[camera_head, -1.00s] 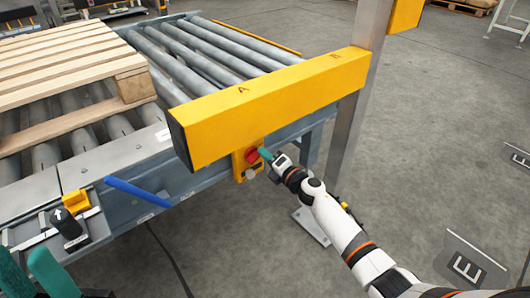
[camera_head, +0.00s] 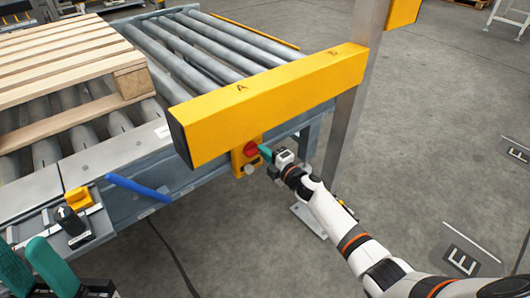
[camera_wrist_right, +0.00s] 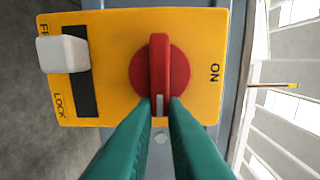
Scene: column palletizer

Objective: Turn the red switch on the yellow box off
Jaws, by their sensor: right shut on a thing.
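The yellow box (camera_head: 237,160) hangs under the near end of the long yellow beam, with the red switch (camera_head: 251,149) on its face. In the right wrist view the yellow box (camera_wrist_right: 112,20) fills the middle, and the red switch (camera_wrist_right: 160,55) has its handle upright in the picture, white mark at the lower end. "ON" is printed to its right. My right gripper (camera_wrist_right: 160,108) is shut on the lower end of the handle; it also shows in the head view (camera_head: 265,152). My left gripper (camera_head: 32,266) is at the lower left, its green fingers apart and empty.
A grey tab (camera_wrist_right: 62,54) with "LOCK" lettering sits beside the switch. The yellow beam (camera_head: 270,100) overhangs the box, and a metal post (camera_head: 352,110) stands to its right. A wooden pallet (camera_head: 70,60) lies on the roller conveyor (camera_head: 215,50). Floor at right is open.

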